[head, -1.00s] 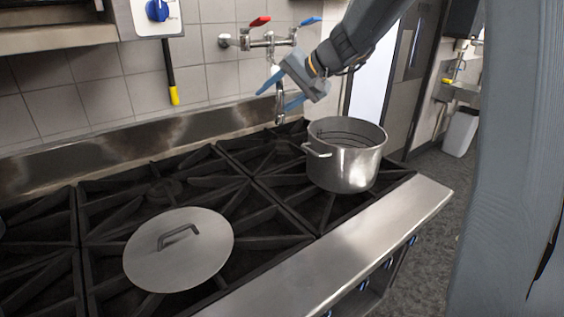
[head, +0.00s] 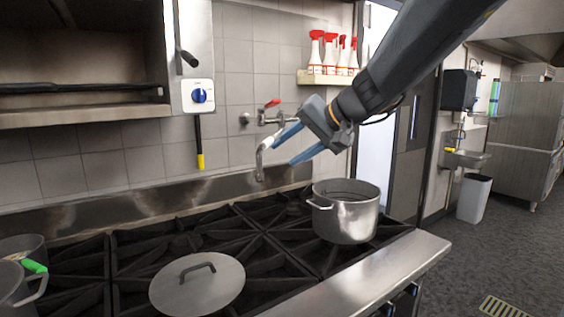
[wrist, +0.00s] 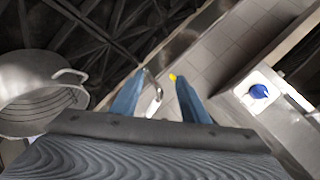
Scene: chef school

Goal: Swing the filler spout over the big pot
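The filler spout (head: 261,160) is a bent silver pipe on the wall tap, its end hanging down over the back of the stove, left of the big pot. The big pot (head: 346,222) is steel, open-topped, upright on the right burners; it also shows at the left of the wrist view (wrist: 22,82). My gripper (head: 282,153) is open, its two blue fingers pointing left at the spout. In the wrist view, the spout (wrist: 154,98) appears between the spread fingers, nearer the left one. I cannot tell whether they touch it. My gripper hides part of the tap.
A red tap handle (head: 272,103) sits above the spout. A flat lid (head: 197,290) lies on the front burners. More pots (head: 22,250) stand at far left. A yellow-tipped lever (head: 199,150) hangs on the wall. Spray bottles (head: 330,52) stand on a shelf.

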